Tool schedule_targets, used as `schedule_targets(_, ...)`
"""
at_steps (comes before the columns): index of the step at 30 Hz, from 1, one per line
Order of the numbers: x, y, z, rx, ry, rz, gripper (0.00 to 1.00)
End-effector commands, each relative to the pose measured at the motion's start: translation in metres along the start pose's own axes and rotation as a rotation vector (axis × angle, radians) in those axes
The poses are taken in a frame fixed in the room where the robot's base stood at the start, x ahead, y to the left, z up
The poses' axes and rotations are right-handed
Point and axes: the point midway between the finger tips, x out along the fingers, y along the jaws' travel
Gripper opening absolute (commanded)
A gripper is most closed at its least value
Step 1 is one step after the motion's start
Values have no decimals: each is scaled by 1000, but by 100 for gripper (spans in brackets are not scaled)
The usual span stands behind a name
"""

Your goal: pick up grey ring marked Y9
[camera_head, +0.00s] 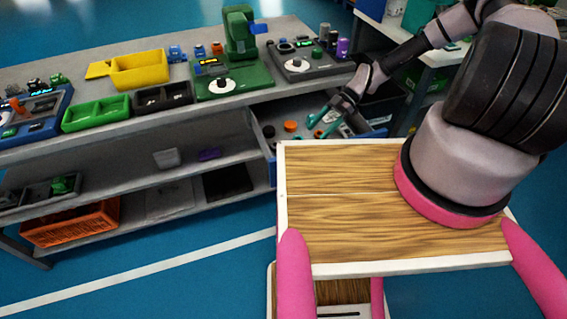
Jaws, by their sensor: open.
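My gripper (317,127), with teal fingers, reaches down from the right over an open drawer (266,160) in the workbench. Its fingers are apart and I see nothing between them. Small parts lie in the drawer around and below the fingers, among them an orange round part (290,126) and a dark round part (268,131), both left of the gripper. I cannot make out a grey ring or a Y9 marking. The parts are too small to read, and the gripper hides some of the drawer.
The bench top (215,98) holds a yellow bin (140,70), a green bin (95,113), a green machine (238,40) and a grey device (305,65). An orange crate (70,224) sits on the lower shelf. Blue floor (190,265) is clear in front of the bench.

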Motion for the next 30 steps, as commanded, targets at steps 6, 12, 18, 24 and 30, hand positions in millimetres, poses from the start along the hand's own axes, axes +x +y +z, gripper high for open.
schedule_targets(6,35,6,5,-112,96,38,76)
schedule_targets(12,59,6,3,-127,107,41,76)
schedule_targets(18,87,7,1,-126,105,41,76)
schedule_targets(24,99,7,0,-125,104,41,76)
schedule_targets(30,126,6,-3,-125,105,39,76)
